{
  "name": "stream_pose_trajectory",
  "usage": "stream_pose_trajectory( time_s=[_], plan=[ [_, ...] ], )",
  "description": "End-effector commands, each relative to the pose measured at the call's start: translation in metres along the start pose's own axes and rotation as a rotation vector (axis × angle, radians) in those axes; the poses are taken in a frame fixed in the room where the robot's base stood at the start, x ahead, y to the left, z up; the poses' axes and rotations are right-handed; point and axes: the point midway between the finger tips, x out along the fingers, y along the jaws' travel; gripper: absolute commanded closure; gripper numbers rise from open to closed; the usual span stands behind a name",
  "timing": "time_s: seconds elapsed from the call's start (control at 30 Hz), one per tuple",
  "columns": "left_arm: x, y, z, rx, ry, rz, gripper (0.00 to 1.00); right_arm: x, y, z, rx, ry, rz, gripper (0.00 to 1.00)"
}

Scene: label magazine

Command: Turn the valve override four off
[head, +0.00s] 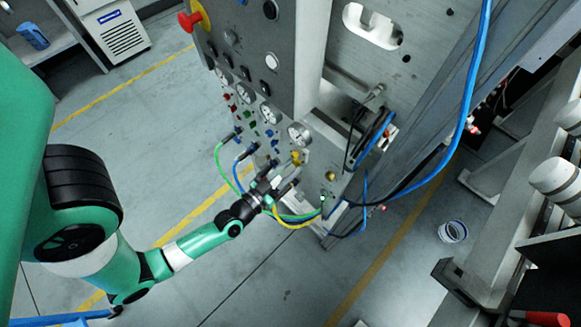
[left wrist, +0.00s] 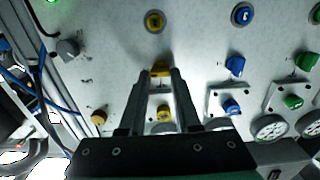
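The grey valve panel (head: 285,65) stands upright in the head view. In the left wrist view, a yellow valve handle (left wrist: 160,69) sits on it in line with the gap between my left gripper's fingertips (left wrist: 161,76). The fingers are apart, one on each side of the handle. Whether they touch it is not clear. A blue valve handle (left wrist: 235,66) and a green valve handle (left wrist: 306,61) are to its right. In the head view my left gripper (head: 283,179) is at the panel's lower part and partly hides the controls. My right gripper is not visible.
Round gauges (left wrist: 270,127) are at the right. Green and yellow hoses (head: 292,224) hang close to my left gripper. A brass knob (left wrist: 99,117) is at the left.

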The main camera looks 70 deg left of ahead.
Motion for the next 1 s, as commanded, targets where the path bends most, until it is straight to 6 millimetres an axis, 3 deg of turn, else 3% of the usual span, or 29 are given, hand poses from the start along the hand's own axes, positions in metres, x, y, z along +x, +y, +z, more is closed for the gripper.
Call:
stream_pose_trajectory(
  time_s=[0.57, 1.0],
  plan=[
    [-0.0002, -0.0002, 0.0007, -0.061, -0.001, 0.000, 1.00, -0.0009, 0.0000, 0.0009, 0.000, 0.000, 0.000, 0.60],
    [-0.0002, -0.0016, 0.0018, -0.392, 0.000, -0.001, 1.00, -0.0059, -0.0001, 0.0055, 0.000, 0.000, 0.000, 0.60]
  ],
)
